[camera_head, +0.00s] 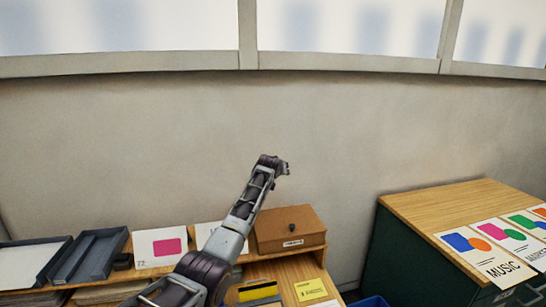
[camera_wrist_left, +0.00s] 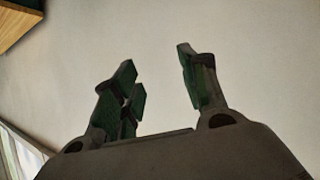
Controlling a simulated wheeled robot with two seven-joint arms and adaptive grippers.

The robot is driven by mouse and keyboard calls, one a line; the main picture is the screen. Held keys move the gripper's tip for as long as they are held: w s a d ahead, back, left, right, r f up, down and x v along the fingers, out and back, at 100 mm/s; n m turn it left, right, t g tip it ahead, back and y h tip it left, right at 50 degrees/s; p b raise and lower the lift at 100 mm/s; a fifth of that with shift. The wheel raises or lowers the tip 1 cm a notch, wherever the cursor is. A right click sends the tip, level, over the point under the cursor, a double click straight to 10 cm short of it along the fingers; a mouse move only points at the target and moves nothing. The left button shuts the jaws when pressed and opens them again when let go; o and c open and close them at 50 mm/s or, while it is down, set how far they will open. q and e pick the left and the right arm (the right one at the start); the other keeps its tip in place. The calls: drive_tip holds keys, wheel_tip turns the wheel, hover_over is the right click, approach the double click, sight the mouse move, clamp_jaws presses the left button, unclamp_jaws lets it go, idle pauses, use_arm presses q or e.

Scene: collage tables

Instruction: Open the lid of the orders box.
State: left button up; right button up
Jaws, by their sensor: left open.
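My left gripper (camera_head: 284,164) is raised above the box, in front of the wall. The left wrist view shows its two fingers apart with nothing between them (camera_wrist_left: 162,90). My left arm passes in front of the box's left side. My right gripper is not in view.
A card with a pink shape (camera_head: 160,247) and dark trays (camera_head: 88,256) stand left of the box. Yellow cards (camera_head: 311,289) lie on the surface in front. A green cabinet with a wooden top (camera_head: 420,203) at the right bears colourful posters (camera_head: 487,252). A blue bin (camera_head: 371,301) shows at the bottom.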

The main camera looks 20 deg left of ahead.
use_arm(q)
drive_tip(key=s+a+r, duration=0.1)
drive_tip(key=s+r, duration=0.4)
drive_tip(key=r, duration=0.3)
drive_tip(key=shift+s, duration=0.35)
idle(1.4)
drive_tip(key=shift+r, duration=0.1)
idle(0.4)
drive_tip(key=shift+s+r, duration=0.1)
drive_tip(key=shift+s, duration=0.1)
drive_tip(key=v, duration=1.1)
drive_tip(key=shift+s, duration=0.25)
drive_tip(key=shift+d, duration=0.1)
idle(0.5)
